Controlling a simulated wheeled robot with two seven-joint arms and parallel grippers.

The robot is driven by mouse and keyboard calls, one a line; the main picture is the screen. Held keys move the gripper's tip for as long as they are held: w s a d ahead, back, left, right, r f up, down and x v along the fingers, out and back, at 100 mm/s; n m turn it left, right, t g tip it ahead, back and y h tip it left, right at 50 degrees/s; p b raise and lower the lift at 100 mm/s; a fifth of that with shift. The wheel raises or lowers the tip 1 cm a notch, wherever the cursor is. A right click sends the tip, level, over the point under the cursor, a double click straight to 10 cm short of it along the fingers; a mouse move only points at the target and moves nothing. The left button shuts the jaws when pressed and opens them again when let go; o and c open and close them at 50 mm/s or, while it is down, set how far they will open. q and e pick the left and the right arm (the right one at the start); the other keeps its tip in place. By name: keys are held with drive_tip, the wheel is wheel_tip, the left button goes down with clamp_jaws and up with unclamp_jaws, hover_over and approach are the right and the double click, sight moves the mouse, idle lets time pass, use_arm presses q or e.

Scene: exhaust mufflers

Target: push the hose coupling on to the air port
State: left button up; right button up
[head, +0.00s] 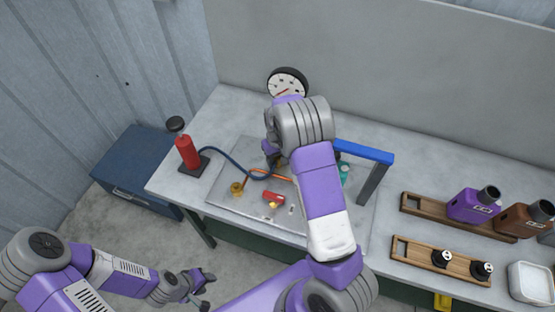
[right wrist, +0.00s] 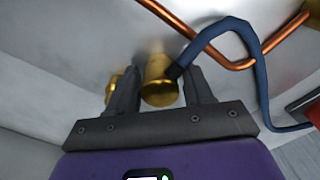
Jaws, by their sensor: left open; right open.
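The hose coupling (right wrist: 160,84) is a short brass cylinder with the blue hose (right wrist: 262,80) joined to its side. It sits between the two fingers of my right gripper (right wrist: 163,72) in the right wrist view. Another brass fitting (right wrist: 110,88) shows partly behind the left finger. I cannot tell which part is the air port, or whether the coupling is seated on it. In the head view my right arm hides this spot. My left gripper (head: 196,288) is open and empty, low in front of the bench.
The hose (head: 228,164) runs from a red pump (head: 187,151) over a metal plate (head: 222,200). A copper pipe (right wrist: 205,52), a red part (head: 273,199) and a brass piece (head: 237,188) are close by. A gauge (head: 288,82) and blue-topped frame (head: 363,151) stand around the arm.

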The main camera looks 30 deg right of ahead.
drive_tip(key=c, duration=0.7)
wheel_tip(320, 180, up, 10)
drive_tip(key=shift+r+p, duration=0.1)
drive_tip(key=shift+p, duration=0.55)
drive_tip(key=s+a+f, duration=0.1)
drive_tip(key=a, duration=0.3)
drive_tip(key=s+a+f+b, duration=0.1)
drive_tip(key=a, duration=0.4)
drive_tip(key=s+a+f, duration=0.1)
drive_tip(key=a+f, duration=0.1)
drive_tip(key=a, duration=0.3)
drive_tip(key=shift+s, duration=0.1)
drive_tip(key=shift+n, duration=0.5)
drive_tip(key=s+a+f, duration=0.1)
drive_tip(key=a, duration=0.2)
drive_tip(key=s+a+f+b, duration=0.1)
drive_tip(key=s+a, duration=0.1)
drive_tip(key=a, duration=0.1)
drive_tip(key=s+a, duration=0.2)
drive_tip(key=shift+s+a+f, duration=0.25)
drive_tip(key=shift+a+f, duration=0.15)
